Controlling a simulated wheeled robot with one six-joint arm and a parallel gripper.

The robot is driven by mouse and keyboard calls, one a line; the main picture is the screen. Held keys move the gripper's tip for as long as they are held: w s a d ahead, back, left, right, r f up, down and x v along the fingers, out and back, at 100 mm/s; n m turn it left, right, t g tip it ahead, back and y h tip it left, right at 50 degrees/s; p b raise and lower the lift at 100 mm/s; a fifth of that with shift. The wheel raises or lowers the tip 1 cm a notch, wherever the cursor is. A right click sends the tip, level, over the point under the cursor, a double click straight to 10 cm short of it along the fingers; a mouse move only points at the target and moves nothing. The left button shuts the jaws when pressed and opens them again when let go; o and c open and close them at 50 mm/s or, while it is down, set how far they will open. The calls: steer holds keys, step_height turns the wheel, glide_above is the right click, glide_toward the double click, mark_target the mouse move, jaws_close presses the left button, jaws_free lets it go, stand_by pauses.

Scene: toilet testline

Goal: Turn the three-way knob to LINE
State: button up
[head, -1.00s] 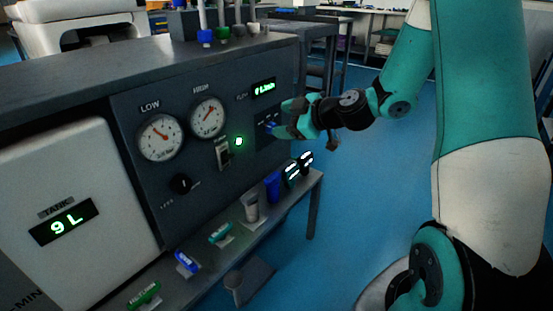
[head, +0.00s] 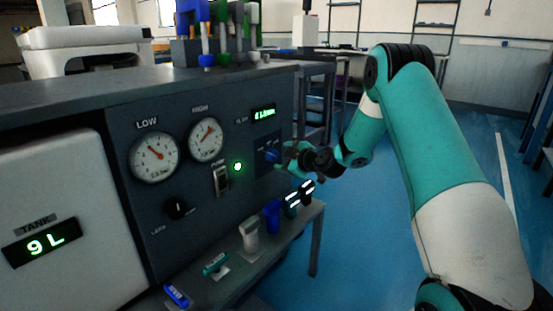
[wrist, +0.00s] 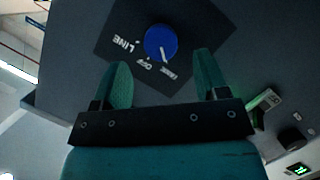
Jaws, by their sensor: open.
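The three-way knob (wrist: 161,43) is a round blue knob on a dark square plate (wrist: 205,30) on the panel. In the wrist view, LINE, OFF and TANK are printed around it, and its white mark points toward TANK. The blue knob (head: 271,156) also shows small in the head view, at the panel's right end. My gripper (wrist: 162,68) is open, with one green finger on each side below the knob in the wrist view. The knob appears just beyond the fingertips, with nothing between them. In the head view my gripper (head: 284,155) is close in front of the knob.
The panel carries LOW (head: 154,156) and HIGH (head: 206,139) gauges, a switch (head: 221,180), a green light (head: 237,167) and a black knob (head: 177,208). A shelf below (head: 235,270) holds several small items. The blue floor at right is open.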

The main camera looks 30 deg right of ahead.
mark_target(275, 156)
steer(key=shift+b+x, duration=0.3)
steer(key=shift+x, duration=2)
steer(key=shift+c, duration=0.5)
steer(key=c, duration=0.8)
